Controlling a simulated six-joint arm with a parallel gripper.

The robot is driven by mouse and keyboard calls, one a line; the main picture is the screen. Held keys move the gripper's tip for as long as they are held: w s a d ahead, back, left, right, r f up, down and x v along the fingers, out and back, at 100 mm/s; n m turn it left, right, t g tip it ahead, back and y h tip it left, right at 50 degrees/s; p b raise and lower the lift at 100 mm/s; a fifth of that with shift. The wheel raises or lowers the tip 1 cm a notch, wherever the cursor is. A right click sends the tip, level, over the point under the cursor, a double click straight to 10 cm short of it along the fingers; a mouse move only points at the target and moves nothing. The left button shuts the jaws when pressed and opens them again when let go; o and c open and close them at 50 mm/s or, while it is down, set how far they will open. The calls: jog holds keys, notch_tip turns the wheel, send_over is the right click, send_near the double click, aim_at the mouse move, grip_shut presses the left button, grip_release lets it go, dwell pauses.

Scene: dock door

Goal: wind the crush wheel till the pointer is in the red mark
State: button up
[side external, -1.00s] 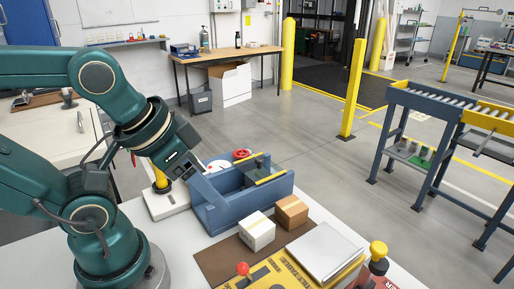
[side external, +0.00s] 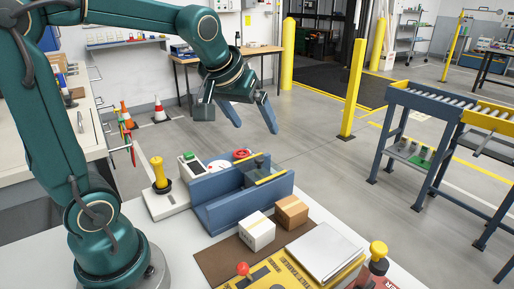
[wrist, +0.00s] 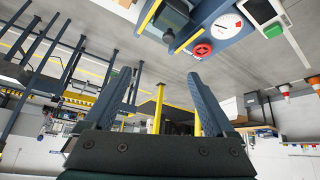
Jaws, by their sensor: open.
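The red crush wheel (side external: 243,154) is at the far side of the blue fixture; it also shows in the wrist view (wrist: 202,50). Beside it is a round white dial (side external: 217,166) with a red mark on its face, clearer in the wrist view (wrist: 223,29). The pointer is too small to read against the mark. My gripper (side external: 256,128) is open and empty, in the air above and beyond the wheel, apart from it. Its two fingers show spread in the wrist view (wrist: 158,78), with nothing between them.
The blue trough-shaped fixture (side external: 222,215) holds a dark block (side external: 257,166). A white box (side external: 257,231) and a brown box (side external: 292,212) stand in front. Air around my gripper is clear.

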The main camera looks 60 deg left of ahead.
jog(key=w+a+f+n+g, duration=0.2)
jog(key=w+a+f, duration=0.25)
jog(key=a, duration=0.35)
jog(key=n+g, duration=0.1)
send_over(241, 152)
jog(key=s+d, duration=0.2)
jog(key=shift+y, duration=0.3)
jog(key=f, duration=0.4)
jog(key=shift+w+f, duration=0.25)
jog(key=shift+f, duration=0.15)
jog(key=shift+a+f, duration=0.2)
jog(key=shift+f, duration=0.45)
jog(key=shift+x, duration=2.05)
jog(key=shift+s, duration=0.1)
jog(key=c, duration=1.4)
